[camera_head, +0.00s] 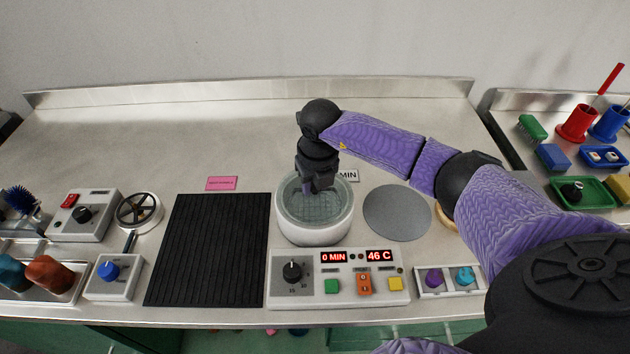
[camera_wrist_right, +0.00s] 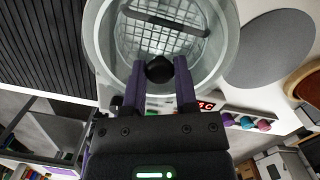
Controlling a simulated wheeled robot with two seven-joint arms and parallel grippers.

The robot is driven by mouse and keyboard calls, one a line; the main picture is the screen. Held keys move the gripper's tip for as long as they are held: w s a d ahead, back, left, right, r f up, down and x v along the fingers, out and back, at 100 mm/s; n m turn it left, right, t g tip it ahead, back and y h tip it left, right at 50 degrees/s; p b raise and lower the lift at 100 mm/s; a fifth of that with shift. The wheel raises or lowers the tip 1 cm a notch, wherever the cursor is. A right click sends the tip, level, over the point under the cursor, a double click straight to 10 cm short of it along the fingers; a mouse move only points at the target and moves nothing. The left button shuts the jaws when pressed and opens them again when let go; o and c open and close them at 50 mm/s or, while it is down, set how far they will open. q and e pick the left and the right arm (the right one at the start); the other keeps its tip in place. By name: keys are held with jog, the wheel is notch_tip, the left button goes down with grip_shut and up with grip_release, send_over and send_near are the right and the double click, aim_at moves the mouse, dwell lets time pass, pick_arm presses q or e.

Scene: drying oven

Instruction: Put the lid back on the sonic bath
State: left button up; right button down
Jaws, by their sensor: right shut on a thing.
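The sonic bath (camera_head: 314,232) is a round white tub with a wire basket inside, standing behind its control panel. My right gripper (camera_head: 318,186) is directly over it, pointing down. In the wrist view, the right gripper (camera_wrist_right: 158,80) is shut on a black knob (camera_wrist_right: 159,69), which appears to belong to a see-through lid. The lid's edge is hard to make out against the bath's rim (camera_wrist_right: 232,40). I cannot tell whether the lid touches the rim or hangs just above it. The basket's dark handle (camera_wrist_right: 165,22) shows below. My left gripper is not in view.
The control panel (camera_head: 338,292) reads 0 MIN and 46 C. A bare grey disc (camera_head: 397,212) lies right of the bath, and a black ribbed mat (camera_head: 208,250) lies left. The back of the bench is clear.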

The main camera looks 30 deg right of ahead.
dwell(0.4)
grip_release()
jog(key=shift+r+p, duration=1.35)
jog(key=shift+r, duration=0.15)
notch_tip(320, 180, up, 4)
jog(key=p, duration=0.3)
jog(key=shift+c, duration=0.3)
jog(key=c, duration=0.7)
grip_shut()
